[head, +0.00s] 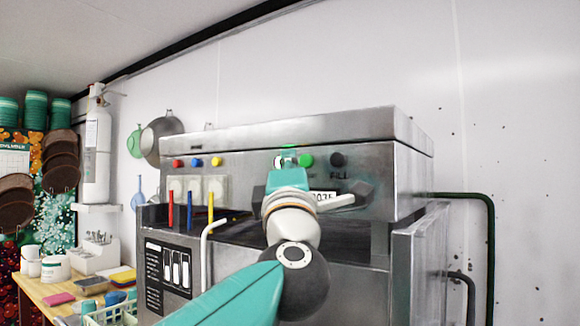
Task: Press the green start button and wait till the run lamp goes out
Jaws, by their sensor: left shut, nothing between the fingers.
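The machine's steel front panel (245,165) carries a row of knobs. A green round button (306,160) shows in the row, just right of my left gripper. My left gripper (288,162) reaches up to the panel from below, shut and empty. Its tip covers part of the row, and I cannot tell whether it touches the panel. A bright green spot (289,146) shows just above the tip; I cannot tell whether it is the run lamp. My right gripper is not in view.
Red (177,163), blue (196,162) and yellow (216,161) knobs sit to the left, a black knob (338,159) to the right. Upright coloured handles (190,210) stand in front of the machine. A wooden table (55,290) with tubs and sponges is at lower left.

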